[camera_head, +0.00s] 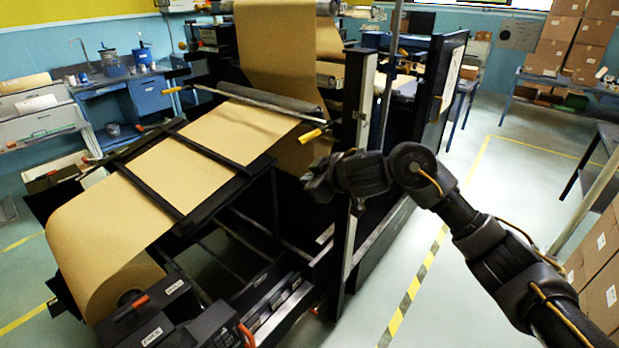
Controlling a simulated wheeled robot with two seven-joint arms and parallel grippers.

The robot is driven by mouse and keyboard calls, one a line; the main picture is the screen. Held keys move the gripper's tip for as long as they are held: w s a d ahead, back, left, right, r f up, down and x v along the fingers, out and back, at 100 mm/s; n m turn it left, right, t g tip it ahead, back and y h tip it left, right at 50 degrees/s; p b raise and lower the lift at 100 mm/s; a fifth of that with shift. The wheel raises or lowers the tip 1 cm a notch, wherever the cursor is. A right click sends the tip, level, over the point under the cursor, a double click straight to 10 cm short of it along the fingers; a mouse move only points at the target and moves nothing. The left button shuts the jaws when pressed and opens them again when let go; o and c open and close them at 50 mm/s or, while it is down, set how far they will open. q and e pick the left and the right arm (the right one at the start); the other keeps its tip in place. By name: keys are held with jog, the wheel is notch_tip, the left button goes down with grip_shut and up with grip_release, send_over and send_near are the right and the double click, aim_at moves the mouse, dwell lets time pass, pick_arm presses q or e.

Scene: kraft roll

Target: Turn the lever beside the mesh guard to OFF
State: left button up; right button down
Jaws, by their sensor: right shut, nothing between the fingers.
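My right gripper (318,184) is shut and empty. It is in front of the dark machine frame, right of the kraft paper web, with its arm coming in from the right. A yellow-tipped handle (311,136) at the end of a crossbar lies just above and left of the gripper, apart from it in the picture. I cannot tell whether this is the lever. I cannot make out a mesh guard or an OFF mark; the gripper and dark frame hide part of that area. My left gripper is not in view.
Brown kraft paper (150,180) runs down to a roll (128,287) at the lower left. Dark toolboxes (150,320) stand at the bottom. An upright metal post (352,150) is right beside my gripper. Open floor with a striped line (415,285) lies to the right.

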jog(key=shift+n+t+h, duration=0.4)
jog(key=shift+n+t, duration=0.1)
notch_tip(320, 180, down, 5)
jog(key=b, duration=0.5)
jog(key=shift+w+f, duration=0.1)
jog(key=shift+f, duration=0.1)
jog(key=shift+d+r, duration=0.1)
dwell(0.6)
jog(key=p+v, duration=0.2)
jog(key=v, duration=0.8)
jog(key=shift+s+d, duration=0.25)
jog(key=shift+s, duration=0.05)
